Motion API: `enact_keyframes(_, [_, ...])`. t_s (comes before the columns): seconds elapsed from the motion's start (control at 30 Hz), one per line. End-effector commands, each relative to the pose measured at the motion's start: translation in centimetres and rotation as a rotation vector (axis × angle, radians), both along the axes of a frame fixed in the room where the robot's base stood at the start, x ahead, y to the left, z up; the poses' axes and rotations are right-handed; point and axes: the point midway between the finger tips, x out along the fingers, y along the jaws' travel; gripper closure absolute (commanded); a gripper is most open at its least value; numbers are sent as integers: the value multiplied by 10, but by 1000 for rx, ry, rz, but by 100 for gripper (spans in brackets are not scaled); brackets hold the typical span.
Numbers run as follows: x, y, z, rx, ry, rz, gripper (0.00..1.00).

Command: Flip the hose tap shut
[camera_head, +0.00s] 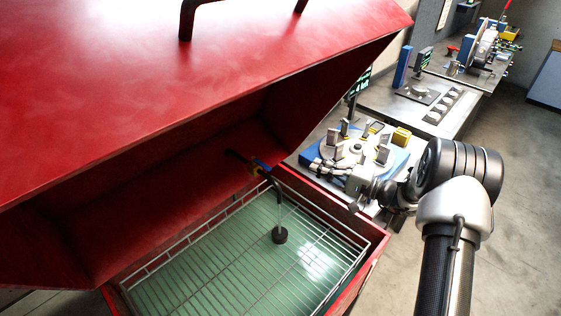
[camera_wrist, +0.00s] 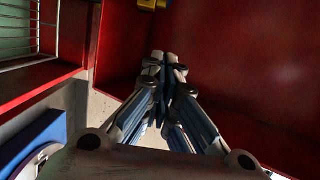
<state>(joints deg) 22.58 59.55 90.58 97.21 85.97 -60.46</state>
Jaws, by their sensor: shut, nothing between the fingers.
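The hose tap (camera_head: 259,167) is a small brass-coloured fitting with a blue part, inside the red washer at its back wall. A grey hose (camera_head: 279,205) hangs from it down to a dark round end over the wire rack. In the wrist view a yellow part of the tap (camera_wrist: 152,4) shows at the top edge, cut off by the frame. My gripper (camera_wrist: 165,62) is shut and empty, its fingertips together below the tap in that picture and apart from it. In the head view it is beside the washer's right rim. The lever's exact position is too small to tell.
The washer's raised red lid (camera_head: 170,90) overhangs the tap. The red rim (camera_head: 370,262) and wire rack (camera_head: 215,275) lie below. A blue-based fixture with upright blocks (camera_head: 355,150) stands close to my gripper. Benches with equipment stretch behind; the floor at right is clear.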

Motion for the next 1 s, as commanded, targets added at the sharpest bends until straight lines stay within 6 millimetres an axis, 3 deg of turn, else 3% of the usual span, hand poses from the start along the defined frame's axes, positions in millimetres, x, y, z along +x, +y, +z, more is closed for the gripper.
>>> enact_keyframes(0.27, [5,10,0,0,0,3,100])
enact_keyframes(0.73, [52,91,-1,1,1,5,100])
enact_keyframes(1.0, [26,112,0,0,2,2,100])
